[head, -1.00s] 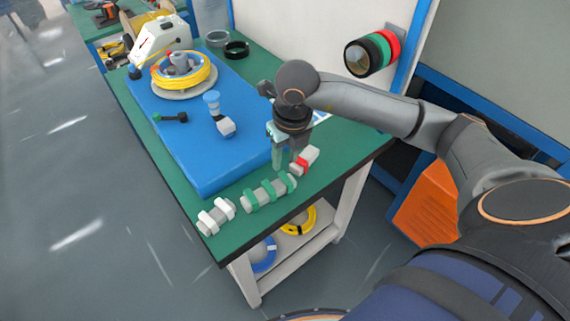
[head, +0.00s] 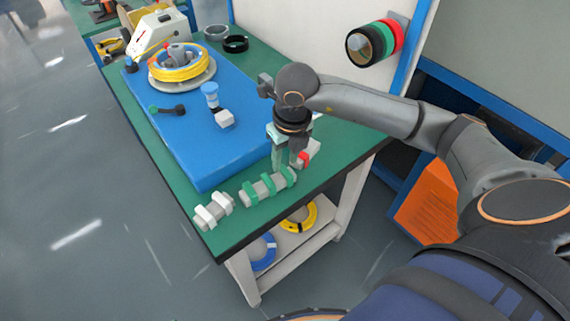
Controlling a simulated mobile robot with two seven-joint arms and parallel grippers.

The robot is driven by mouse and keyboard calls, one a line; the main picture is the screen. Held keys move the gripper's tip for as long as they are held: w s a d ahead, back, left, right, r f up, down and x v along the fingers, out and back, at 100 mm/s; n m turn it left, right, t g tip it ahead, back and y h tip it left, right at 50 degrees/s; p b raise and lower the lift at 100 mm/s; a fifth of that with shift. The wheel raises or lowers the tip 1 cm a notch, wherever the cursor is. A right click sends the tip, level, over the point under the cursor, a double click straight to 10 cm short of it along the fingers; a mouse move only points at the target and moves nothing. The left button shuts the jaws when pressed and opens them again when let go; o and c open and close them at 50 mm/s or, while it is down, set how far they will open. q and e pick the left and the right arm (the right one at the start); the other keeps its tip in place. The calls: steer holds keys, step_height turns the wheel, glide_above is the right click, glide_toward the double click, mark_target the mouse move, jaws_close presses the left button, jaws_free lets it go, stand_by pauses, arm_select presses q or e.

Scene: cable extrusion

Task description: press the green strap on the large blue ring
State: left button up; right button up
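A grey holder (head: 262,190) with two green straps (head: 250,194) lies near the front edge of the green table (head: 250,222). My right gripper (head: 289,165) points down just above and behind its right end; its fingers look apart, with nothing visible between them. A holder with a red strap (head: 306,158) is partly hidden behind the gripper. A blue ring (head: 264,253) lies on the shelf under the table, partly hidden by the table top. My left gripper is not in view.
A holder with white straps (head: 213,211) lies at the left corner. A blue slab (head: 190,145) bears a yellow coil (head: 180,70) on a round stand and a blue-topped piece (head: 212,95). A yellow ring (head: 300,220) lies on the shelf. Coloured rolls (head: 372,42) hang on the back panel.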

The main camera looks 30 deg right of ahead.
steer(key=shift+f+b, duration=0.3)
steer(key=shift+f, duration=0.05)
steer(key=shift+f+b, duration=0.35)
steer(key=shift+f, duration=0.1)
steer(key=shift+f+b, duration=0.3)
steer(key=shift+f, duration=0.3)
steer(key=shift+r, duration=0.2)
steer(key=shift+c, duration=0.2)
